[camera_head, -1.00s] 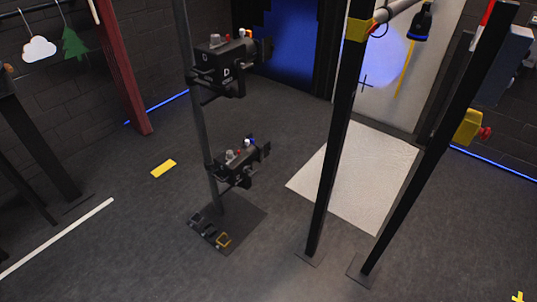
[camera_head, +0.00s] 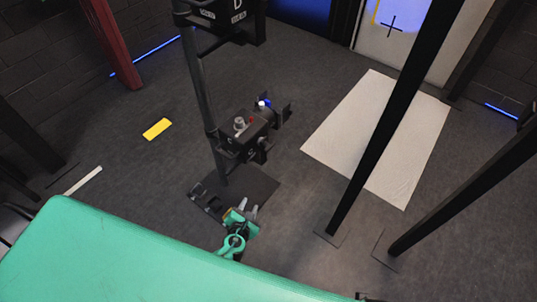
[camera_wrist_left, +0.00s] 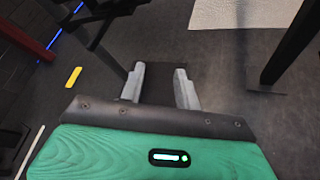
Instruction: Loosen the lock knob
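A black cue unit (camera_head: 247,135) is fixed low on a dark upright pole (camera_head: 203,95). On it I see a grey knob (camera_head: 240,124), a small red button (camera_head: 251,120) and a blue and white part (camera_head: 263,105). I cannot tell whether the grey knob is the lock knob. A second black unit (camera_head: 233,17) is cut off by the top edge. My left gripper (camera_head: 248,208) is below the lower unit in the picture, apart from it. In the left wrist view its two grey fingers (camera_wrist_left: 159,72) are spread with nothing between them. My right gripper is not in view.
The pole stands on a dark base plate (camera_head: 257,187). Two slanting black posts, one nearer the middle (camera_head: 385,130) and one at the right (camera_head: 465,195), stand beside a white floor panel (camera_head: 385,130). A yellow floor mark (camera_head: 157,129) lies left of the pole. Floor between is clear.

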